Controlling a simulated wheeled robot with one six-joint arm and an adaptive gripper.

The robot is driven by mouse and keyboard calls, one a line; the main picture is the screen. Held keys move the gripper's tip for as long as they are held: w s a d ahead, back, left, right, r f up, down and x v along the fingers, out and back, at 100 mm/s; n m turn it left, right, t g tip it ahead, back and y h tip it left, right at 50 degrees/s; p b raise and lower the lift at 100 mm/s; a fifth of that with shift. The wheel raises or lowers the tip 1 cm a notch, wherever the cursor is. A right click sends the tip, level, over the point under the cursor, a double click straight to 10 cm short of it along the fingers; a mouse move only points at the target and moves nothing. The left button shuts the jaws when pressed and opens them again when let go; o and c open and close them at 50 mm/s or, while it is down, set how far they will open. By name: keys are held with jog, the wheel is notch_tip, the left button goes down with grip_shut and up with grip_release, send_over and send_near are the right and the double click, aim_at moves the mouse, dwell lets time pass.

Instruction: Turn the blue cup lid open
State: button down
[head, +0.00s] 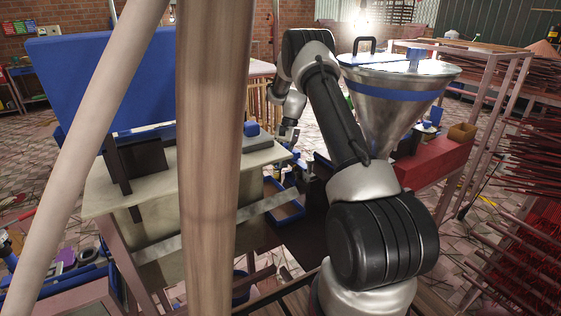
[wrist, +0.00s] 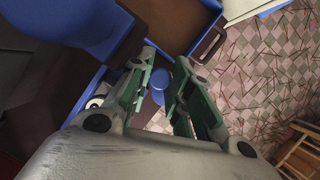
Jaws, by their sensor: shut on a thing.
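My gripper (wrist: 166,68) shows in the wrist view with its green-padded fingers closed around a narrow blue part with a rounded end, which I take to be a piece of the blue cup lid (wrist: 159,81). A larger rounded blue body (wrist: 75,22) fills the upper left of the wrist view. In the head view, my gripper (head: 289,136) is small and far off, beyond the right end of the pale table. The grip itself and most of the lid are too small or hidden there behind my arm.
A blue-edged tray (wrist: 208,45) lies beyond the fingers in the wrist view. In the head view, a metal hopper (head: 395,110) stands right of my arm, above a red machine body (head: 435,165). A wooden post (head: 212,150) blocks the left centre. Racks of red sticks (head: 520,190) stand right.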

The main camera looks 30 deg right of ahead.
jog(key=c, duration=1.3)
grip_release()
jog(key=n+g, duration=0.1)
jog(key=n, duration=0.2)
jog(key=shift+a+h, duration=0.15)
jog(key=shift+h, duration=0.15)
notch_tip(320, 180, up, 8)
jog(key=w+d+n, duration=0.2)
jog(key=s+a+r+n+t+h, duration=0.1)
jog(key=s+a+r, duration=0.2)
jog(key=s+r, duration=0.4)
jog(key=s+a+r+n+t+h, duration=0.1)
jog(key=s+a+r, duration=0.3)
jog(key=r, duration=1)
jog(key=shift+s+r+n+t, duration=0.3)
jog(key=shift+s+n, duration=0.3)
jog(key=shift+s, duration=0.75)
